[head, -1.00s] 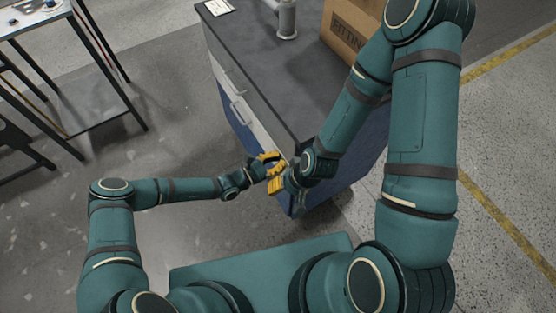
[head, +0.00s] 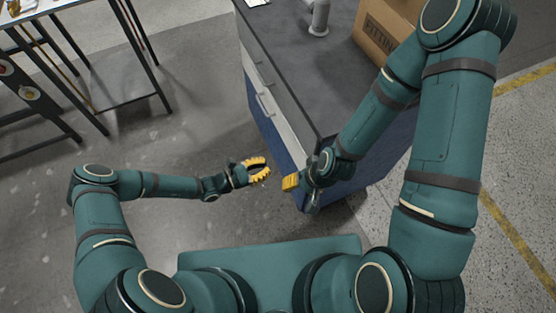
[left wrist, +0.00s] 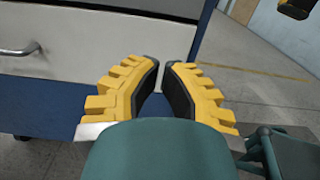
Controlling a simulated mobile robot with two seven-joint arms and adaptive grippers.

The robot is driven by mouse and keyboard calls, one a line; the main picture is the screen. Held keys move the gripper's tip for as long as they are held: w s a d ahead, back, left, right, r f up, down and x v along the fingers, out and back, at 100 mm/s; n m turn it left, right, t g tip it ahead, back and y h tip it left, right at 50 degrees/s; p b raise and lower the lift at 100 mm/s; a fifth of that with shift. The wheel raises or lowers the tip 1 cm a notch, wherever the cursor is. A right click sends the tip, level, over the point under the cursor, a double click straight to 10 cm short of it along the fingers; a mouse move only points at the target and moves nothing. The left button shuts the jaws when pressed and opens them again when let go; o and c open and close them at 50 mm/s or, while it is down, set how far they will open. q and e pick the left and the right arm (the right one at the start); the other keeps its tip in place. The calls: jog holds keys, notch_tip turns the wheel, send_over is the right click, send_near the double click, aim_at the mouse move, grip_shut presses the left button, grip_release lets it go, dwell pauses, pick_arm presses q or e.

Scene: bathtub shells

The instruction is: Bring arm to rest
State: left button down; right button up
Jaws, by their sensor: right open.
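My left gripper (head: 266,169) has yellow, ridged fingers with dark pads. It hangs in the air left of the blue cabinet's front, and its arm is bent at the left. My right gripper (head: 291,183) is open beside the near corner of the cabinet, just right of and a little lower than the left one. One yellow finger shows clearly; the rest is partly hidden by its own wrist. I see nothing held in it.
The blue cabinet (head: 385,160) has a dark top and pale drawer fronts with handles. A cardboard box (head: 385,38) and a grey cylindrical object (head: 318,18) stand on it. A metal-legged table (head: 95,28) is at the upper left.

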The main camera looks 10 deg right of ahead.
pick_arm(q)
jog(key=shift+s+a, duration=0.2)
jog(key=shift+a, duration=0.5)
jog(key=s+a+m+g+y, duration=0.2)
jog(key=s+m+g+y, duration=0.55)
jog(key=s+m, duration=0.3)
jog(key=s+a+r+m+t+y, duration=0.1)
jog(key=a+r+m+t+y, duration=0.2)
jog(key=a+r+m+y, duration=0.3)
notch_tip(320, 180, up, 4)
jog(key=a+m, duration=0.1)
jog(key=m, duration=0.2)
jog(key=shift+f, duration=0.25)
jog(key=shift+t, duration=0.25)
